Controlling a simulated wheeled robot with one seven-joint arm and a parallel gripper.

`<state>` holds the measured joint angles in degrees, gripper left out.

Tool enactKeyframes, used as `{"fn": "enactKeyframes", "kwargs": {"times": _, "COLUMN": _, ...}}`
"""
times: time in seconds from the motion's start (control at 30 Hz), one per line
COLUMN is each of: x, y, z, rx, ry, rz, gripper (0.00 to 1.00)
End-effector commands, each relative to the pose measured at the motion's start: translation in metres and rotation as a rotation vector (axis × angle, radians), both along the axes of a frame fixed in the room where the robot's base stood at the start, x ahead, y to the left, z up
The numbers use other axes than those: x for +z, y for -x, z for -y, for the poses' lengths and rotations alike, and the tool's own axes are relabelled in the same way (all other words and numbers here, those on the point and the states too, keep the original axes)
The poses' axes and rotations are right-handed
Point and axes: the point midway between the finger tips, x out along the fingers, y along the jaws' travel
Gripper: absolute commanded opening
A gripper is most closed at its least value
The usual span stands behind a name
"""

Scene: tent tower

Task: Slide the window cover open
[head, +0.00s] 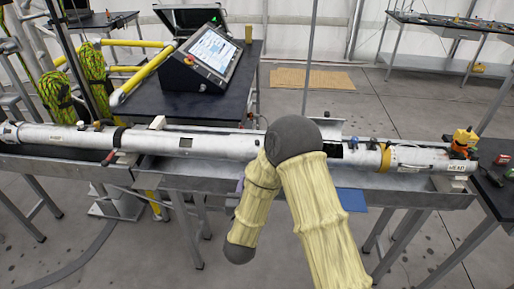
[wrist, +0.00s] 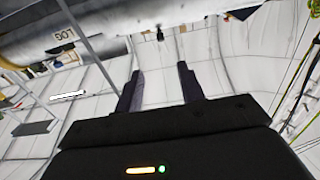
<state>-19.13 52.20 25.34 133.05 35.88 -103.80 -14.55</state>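A long white tube (head: 80,137) lies across the bench in the head view. A curved silver piece (head: 330,127), which may be the window cover, stands up along its top edge, partly behind my arm. A dark opening (head: 358,152) shows beside it, right of my arm. In the wrist view, the tube (wrist: 110,22) with the marking "LOG" crosses the top left. My gripper (wrist: 160,85) has its two dark fingers apart with nothing between them, below the tube and apart from it. It is hidden in the head view.
My yellow-sleeved arm covers the tube's middle right. A control console (head: 207,58) stands on a dark table behind. An orange fitting (head: 463,141) sits at the tube's right end. A blue sheet (head: 350,199) shows below the bench. A workbench (head: 450,25) stands at back right.

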Motion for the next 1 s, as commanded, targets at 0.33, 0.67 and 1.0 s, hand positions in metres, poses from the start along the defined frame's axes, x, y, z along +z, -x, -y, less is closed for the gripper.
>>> {"fn": "enactKeyframes", "kwargs": {"times": 0.33, "x": 0.003, "y": -0.025, "z": 0.003, "rx": -0.006, "ry": -0.003, "rz": 0.001, "gripper": 0.39}}
{"fn": "enactKeyframes", "kwargs": {"times": 0.67, "x": 0.003, "y": -0.084, "z": 0.007, "rx": -0.009, "ry": -0.002, "rz": 0.001, "gripper": 0.39}}
{"fn": "enactKeyframes", "kwargs": {"times": 1.0, "x": 0.002, "y": -0.140, "z": 0.006, "rx": -0.002, "ry": -0.002, "rz": 0.001, "gripper": 0.39}}
